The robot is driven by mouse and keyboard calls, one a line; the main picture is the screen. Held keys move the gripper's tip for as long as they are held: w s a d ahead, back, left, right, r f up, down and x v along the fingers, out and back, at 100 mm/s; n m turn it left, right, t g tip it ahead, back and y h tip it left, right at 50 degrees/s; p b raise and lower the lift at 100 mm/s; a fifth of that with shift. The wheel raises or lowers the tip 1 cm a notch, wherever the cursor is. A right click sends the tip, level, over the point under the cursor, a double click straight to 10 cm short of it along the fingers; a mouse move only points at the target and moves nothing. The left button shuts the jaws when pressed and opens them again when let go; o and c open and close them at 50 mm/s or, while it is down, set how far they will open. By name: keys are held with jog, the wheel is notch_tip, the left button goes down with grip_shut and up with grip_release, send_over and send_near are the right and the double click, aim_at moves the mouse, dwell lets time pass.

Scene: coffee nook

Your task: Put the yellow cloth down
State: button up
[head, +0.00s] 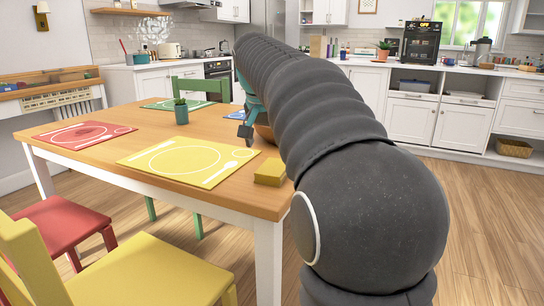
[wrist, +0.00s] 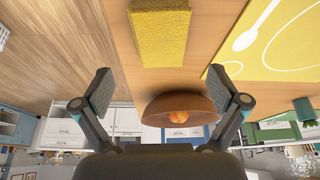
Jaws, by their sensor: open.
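The yellow cloth (head: 270,172) lies as a thick folded block on the wooden table, near its front right corner and beside the yellow placemat. In the wrist view the cloth (wrist: 160,32) is at the top middle, beyond the fingertips. My gripper (wrist: 160,74) is open with nothing between its fingers, apart from the cloth. In the head view my gripper (head: 247,137) is partly hidden behind my arm and is over the table, farther back than the cloth.
A brown bowl (wrist: 180,106) with something orange in it stands on the table near the gripper. The yellow placemat (head: 188,162), red placemat (head: 84,134) and potted plant (head: 181,111) are to the left. Red and yellow chairs (head: 130,270) stand in front.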

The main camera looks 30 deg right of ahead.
jog(key=p+v, duration=0.1)
jog(key=v, duration=0.5)
jog(key=shift+r, duration=0.15)
